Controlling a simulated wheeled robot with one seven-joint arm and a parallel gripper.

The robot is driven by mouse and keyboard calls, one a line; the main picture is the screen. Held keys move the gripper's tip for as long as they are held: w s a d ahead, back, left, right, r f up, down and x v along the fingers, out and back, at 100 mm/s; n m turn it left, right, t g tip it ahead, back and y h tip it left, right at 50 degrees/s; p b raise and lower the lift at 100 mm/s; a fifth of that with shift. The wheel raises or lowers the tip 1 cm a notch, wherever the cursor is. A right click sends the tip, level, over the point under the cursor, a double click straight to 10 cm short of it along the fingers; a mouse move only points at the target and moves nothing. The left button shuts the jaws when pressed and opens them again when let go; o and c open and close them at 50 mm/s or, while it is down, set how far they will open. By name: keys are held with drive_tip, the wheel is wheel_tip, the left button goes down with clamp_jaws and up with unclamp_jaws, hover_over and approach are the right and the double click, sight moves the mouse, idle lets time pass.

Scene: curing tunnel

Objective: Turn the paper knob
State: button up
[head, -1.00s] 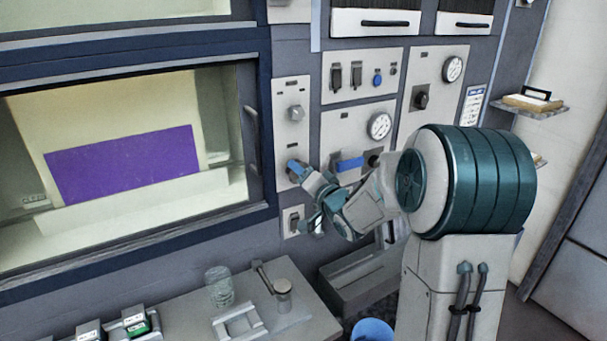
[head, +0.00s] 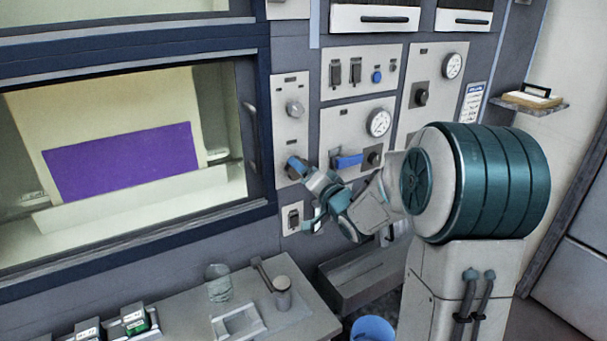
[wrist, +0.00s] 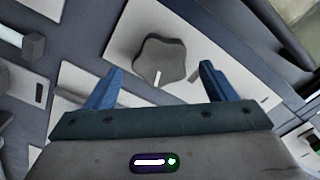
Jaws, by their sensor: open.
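A grey star-shaped knob (wrist: 163,60) with a white pointer mark sits on a pale panel in the wrist view. It lies ahead of my gripper (wrist: 158,84), between the lines of its two blue fingers, which are spread apart. No finger is seen touching the knob. In the head view my gripper (head: 297,166) is at the lower part of the narrow panel (head: 284,134) right of the window, and it covers what is behind it there. I cannot read a label naming the knob.
A round knob (head: 295,108) is higher on the same panel. A blue lever (head: 348,161), a gauge (head: 379,122) and a dark knob (head: 421,94) are to the right. A switch (head: 293,217) is below my gripper. A bench (head: 190,318) with a glass jar (head: 218,283) stands in front.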

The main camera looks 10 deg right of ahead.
drive_tip(key=b+v, duration=0.2)
drive_tip(key=v, duration=1)
drive_tip(key=shift+s, duration=0.1)
drive_tip(key=s+a+f+n+g+h, duration=0.1)
drive_tip(key=s+f+n+g+h, duration=0.1)
drive_tip(key=s+g, duration=0.2)
drive_tip(key=s+a+f+n+g+h, duration=0.1)
drive_tip(key=s+g, duration=0.4)
drive_tip(key=s, duration=0.6)
drive_tip(key=s+a+f+n+g+h, duration=0.2)
drive_tip(key=s+a+f+n+g, duration=0.1)
drive_tip(key=s, duration=0.4)
drive_tip(key=shift+s+f+n+g+h, duration=0.3)
drive_tip(key=shift+s+f+n+g, duration=0.15)
drive_tip(key=shift+f+g, duration=0.5)
drive_tip(key=shift+w, duration=0.1)
